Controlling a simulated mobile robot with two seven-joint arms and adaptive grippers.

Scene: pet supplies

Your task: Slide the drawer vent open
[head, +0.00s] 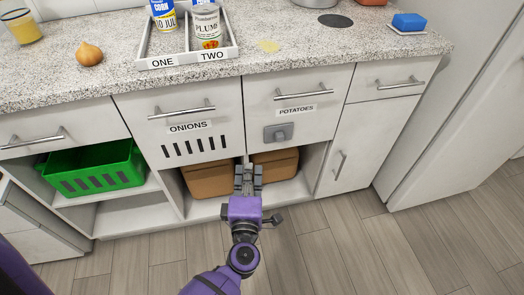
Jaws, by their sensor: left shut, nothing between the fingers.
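The drawer labelled POTATOES (318,128) is shut. A grey vent plate (278,133) with a small raised tab sits on the lower left of its front, and no open slots show around it. The drawer labelled ONIONS (205,142) beside it, also shut, shows a row of dark open slots. My left gripper (248,172) is shut and empty, below and left of the grey vent plate and apart from it in the picture. It overlaps the gap between two brown boxes. My right gripper is out of view.
The brown boxes (208,180) stand on an open shelf below the drawers. A green basket (95,168) is at left. The speckled counter (300,50) holds an onion (89,54), a divided tray (162,47) with cans and a blue sponge (408,21). The wooden floor is clear.

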